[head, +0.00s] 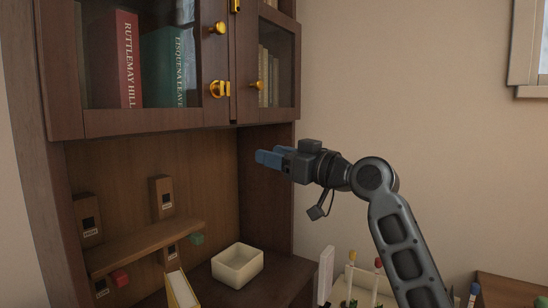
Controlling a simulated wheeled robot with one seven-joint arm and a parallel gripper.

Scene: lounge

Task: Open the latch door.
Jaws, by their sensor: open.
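The wooden cabinet has a left glass door (205,110) and a narrower right glass door (287,110). Both look closed. A gold latch (220,89) sits near the right edge of the left door. A gold round knob (217,28) is above it, and another gold knob (257,85) is on the right door. My gripper (262,156), with blue fingers, is open and points left. In the picture it is below and to the right of the latch, apart from the doors. No object shows between the fingers.
Below the doors is an open recess with a wooden shelf (150,248) and small wooden boxes. A cream open box (237,265) and a yellow-edged book (181,288) rest on the lower surface. Several items stand at the bottom right.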

